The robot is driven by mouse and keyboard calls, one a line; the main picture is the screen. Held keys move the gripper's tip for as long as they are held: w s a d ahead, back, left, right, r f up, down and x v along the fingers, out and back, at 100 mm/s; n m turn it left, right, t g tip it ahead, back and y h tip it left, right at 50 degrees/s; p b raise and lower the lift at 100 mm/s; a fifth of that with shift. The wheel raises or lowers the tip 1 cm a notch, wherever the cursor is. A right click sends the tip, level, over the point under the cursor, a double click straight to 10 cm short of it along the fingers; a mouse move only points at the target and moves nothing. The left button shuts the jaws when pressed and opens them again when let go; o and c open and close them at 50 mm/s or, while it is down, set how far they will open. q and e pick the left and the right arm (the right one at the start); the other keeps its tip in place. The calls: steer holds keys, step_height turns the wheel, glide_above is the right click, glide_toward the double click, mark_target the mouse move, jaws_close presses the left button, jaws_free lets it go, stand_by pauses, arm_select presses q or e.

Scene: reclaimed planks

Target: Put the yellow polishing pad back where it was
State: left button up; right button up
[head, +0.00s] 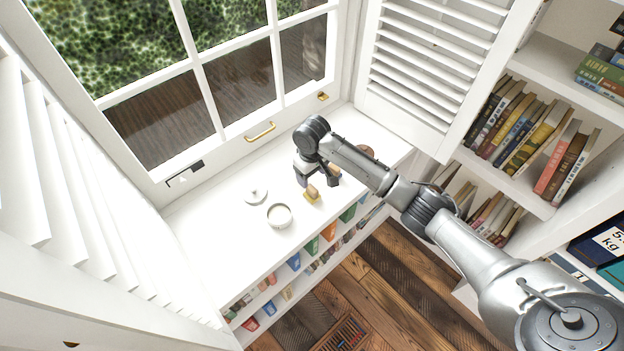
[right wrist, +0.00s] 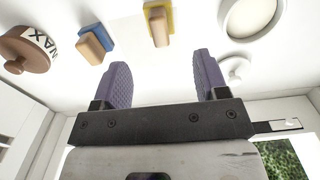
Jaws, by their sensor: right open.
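The yellow polishing pad (head: 312,198) with its wooden grip stands on the white window sill, just in front of my right gripper (head: 318,181). It also shows in the right wrist view (right wrist: 158,24), ahead of the fingertips and apart from them. My right gripper (right wrist: 163,78) is open with nothing between its purple fingers. A blue pad with a wooden grip (right wrist: 95,45) stands beside the yellow one; in the head view my gripper largely hides it. My left gripper is not in view.
A white round dish (head: 279,216) and a white lid with a knob (head: 256,194) lie left of the gripper. A brown wax pot (right wrist: 28,48) stands beyond the blue pad. The sill's left part is clear. A louvred shutter (head: 430,60) and bookshelves flank the right.

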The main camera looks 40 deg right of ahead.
steer(key=shift+r, duration=1.1)
steer(key=s+a+f+n, duration=0.1)
steer(key=s+a+f, duration=0.3)
steer(key=s+a+f+n, duration=0.1)
steer(key=s+a+f, duration=0.3)
steer(key=shift+s+a+t, duration=0.2)
steer(key=shift+s+t, duration=0.1)
steer(key=shift+s, duration=0.05)
steer(key=s+a+f, duration=0.3)
steer(key=s+a, duration=0.1)
steer(key=s, duration=0.4)
steer(key=s+r+t, duration=0.1)
steer(key=s+r, duration=0.1)
steer(key=s, duration=0.7)
steer(key=s+a+r+t, duration=0.1)
steer(key=s+r+t, duration=0.1)
steer(key=s, duration=0.7)
steer(key=shift+s+r, duration=0.15)
steer(key=shift+r, duration=0.15)
